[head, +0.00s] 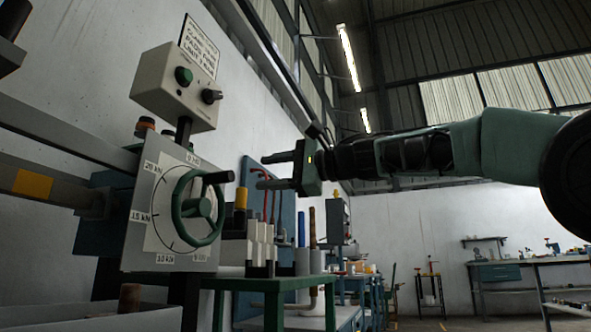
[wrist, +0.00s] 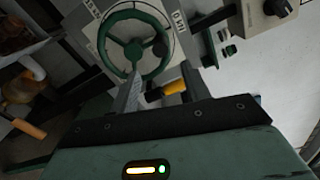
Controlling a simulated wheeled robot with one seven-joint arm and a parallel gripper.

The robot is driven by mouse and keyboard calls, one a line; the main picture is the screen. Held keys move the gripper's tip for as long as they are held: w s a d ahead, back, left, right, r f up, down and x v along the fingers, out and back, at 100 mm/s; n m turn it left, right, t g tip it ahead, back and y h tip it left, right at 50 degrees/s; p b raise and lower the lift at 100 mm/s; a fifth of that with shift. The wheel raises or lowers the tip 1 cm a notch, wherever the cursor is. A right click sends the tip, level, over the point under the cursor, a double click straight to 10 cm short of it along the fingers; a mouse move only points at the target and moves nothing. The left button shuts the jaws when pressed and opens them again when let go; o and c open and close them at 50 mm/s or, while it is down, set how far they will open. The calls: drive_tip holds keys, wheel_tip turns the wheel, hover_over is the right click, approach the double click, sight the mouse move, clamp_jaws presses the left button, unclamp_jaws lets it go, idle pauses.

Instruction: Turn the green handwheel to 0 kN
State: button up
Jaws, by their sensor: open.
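The green handwheel (head: 187,236) stands on a pale square dial plate (head: 140,230). Labels around it read 0, 5, 10, 15 and 20 kN, with 0 kN at the top. A dark crank handle (head: 218,177) sticks out from the wheel's upper right side. I cannot make out a pointer. My gripper (head: 274,171) is open and empty, to the right of the wheel and apart from it. In the wrist view the handwheel (wrist: 108,54) shows beyond the fingers of my gripper (wrist: 160,72), with its 0 kN label to the right.
A grey control box (head: 165,90) with a green button and a black knob sits above the dial. A yellow-handled tool (head: 241,197) stands in a rack (head: 262,240) right of the wheel, on a green table (head: 268,284). Workbenches stand farther back; air around my gripper looks clear.

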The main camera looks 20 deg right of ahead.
drive_tip(key=v, duration=0.5)
drive_tip(key=shift+s+d, duration=0.1)
drive_tip(key=shift+d, duration=0.1)
idle(0.3)
